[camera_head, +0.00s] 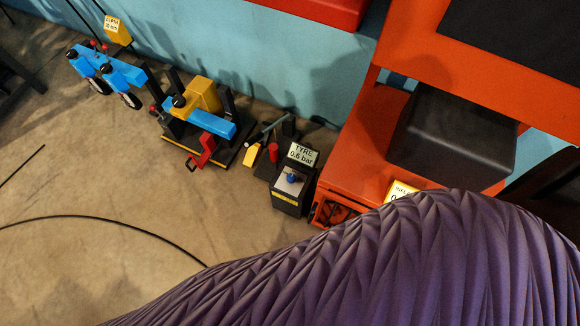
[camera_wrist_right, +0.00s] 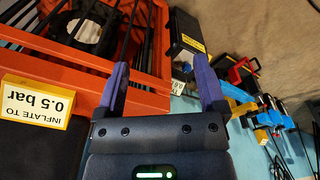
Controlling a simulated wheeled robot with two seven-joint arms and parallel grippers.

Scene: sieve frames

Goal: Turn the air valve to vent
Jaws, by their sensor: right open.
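A black box (camera_head: 292,200) with a pale top, a yellow strip and a small blue knob (camera_head: 292,178) stands on the floor in the head view; it looks like the air valve, but its setting is too small to read. A sign (camera_head: 302,154) behind the knob reads "TYRE 0.6 bar". In the right wrist view, a black box with a yellow strip (camera_wrist_right: 188,42) lies beyond the fingertips. My right gripper (camera_wrist_right: 161,72) is open and empty, apart from that box. The head view does not show the right gripper, and my left gripper is out of view.
An orange frame (camera_head: 344,178) stands right of the box, with a black block on it. A yellow sign (camera_wrist_right: 38,102) reads "INFLATE TO 0.5 bar". Blue and yellow clamp-like fixtures (camera_head: 205,120) stand left. A black cable (camera_head: 110,218) crosses open floor. My purple-sleeved arm covers the lower right.

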